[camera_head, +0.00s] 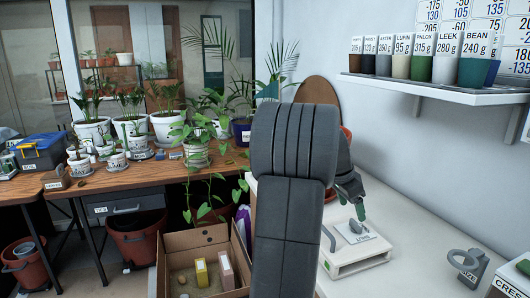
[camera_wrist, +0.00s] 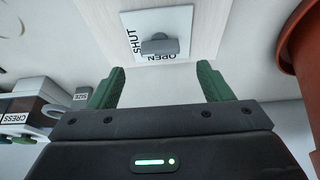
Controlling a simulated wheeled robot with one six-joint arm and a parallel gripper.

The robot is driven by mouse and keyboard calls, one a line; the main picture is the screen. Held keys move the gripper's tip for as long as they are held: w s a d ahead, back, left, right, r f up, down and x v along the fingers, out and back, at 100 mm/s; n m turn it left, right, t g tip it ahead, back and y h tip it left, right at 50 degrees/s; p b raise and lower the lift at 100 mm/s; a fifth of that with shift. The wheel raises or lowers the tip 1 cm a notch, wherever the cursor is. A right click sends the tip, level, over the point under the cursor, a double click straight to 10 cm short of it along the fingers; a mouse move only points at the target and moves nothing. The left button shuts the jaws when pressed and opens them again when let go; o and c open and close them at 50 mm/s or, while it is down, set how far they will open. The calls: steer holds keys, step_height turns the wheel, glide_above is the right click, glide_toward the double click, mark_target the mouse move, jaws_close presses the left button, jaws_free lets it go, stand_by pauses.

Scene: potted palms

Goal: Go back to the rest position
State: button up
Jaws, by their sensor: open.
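My gripper (camera_wrist: 159,82) is open, with its two green fingers apart and nothing between them in the wrist view. In the head view my gripper (camera_head: 359,208) is partly hidden behind my dark arm, above the white device on the right-hand counter. Ahead of the fingers in the wrist view is a white plate (camera_wrist: 183,22) marked OPEN and SHUT, with a grey knob (camera_wrist: 159,45) on it. The knob lies beyond the fingertips and appears apart from them. The white device (camera_head: 350,262) also shows in the head view.
A terracotta pot (camera_wrist: 301,45) is close on the right in the wrist view. A box marked CRESS (camera_wrist: 22,108) is at left. A shelf (camera_head: 440,91) with labelled cups hangs above the counter (camera_head: 395,277). Potted palms stand on the wooden table (camera_head: 120,182); a cardboard box (camera_head: 205,240) is below.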

mark_target(357, 223)
steer(key=x, duration=0.6)
steer(key=shift+d+f, duration=0.15)
steer(key=shift+f, duration=0.1)
steer(key=shift+r+n+t, duration=0.15)
steer(key=shift+n+t, duration=0.35)
steer(key=shift+n, duration=0.7)
steer(key=shift+s+d+n+t+y+p, duration=0.1)
steer(key=shift+n+t+y+p, duration=0.4)
steer(key=shift+n, duration=1.05)
steer(key=shift+n+t+y+p, duration=0.3)
steer(key=shift+n+y+p, duration=0.25)
steer(key=shift+n, duration=1)
steer(key=shift+d+n+t+y+b, duration=0.15)
steer(key=shift+n+y, duration=0.35)
steer(key=shift+n, duration=0.7)
steer(key=shift+a+n+t+y+b, duration=0.2)
steer(key=shift+n+y, duration=0.25)
steer(key=shift+n, duration=0.75)
steer(key=shift+d+n+y+b, duration=0.1)
steer(key=shift+n+y+b, duration=0.25)
steer(key=shift+n, duration=0.8)
steer(key=shift+d+n+y+b, duration=0.15)
steer(key=shift+n+y, duration=0.4)
steer(key=shift+n, duration=0.6)
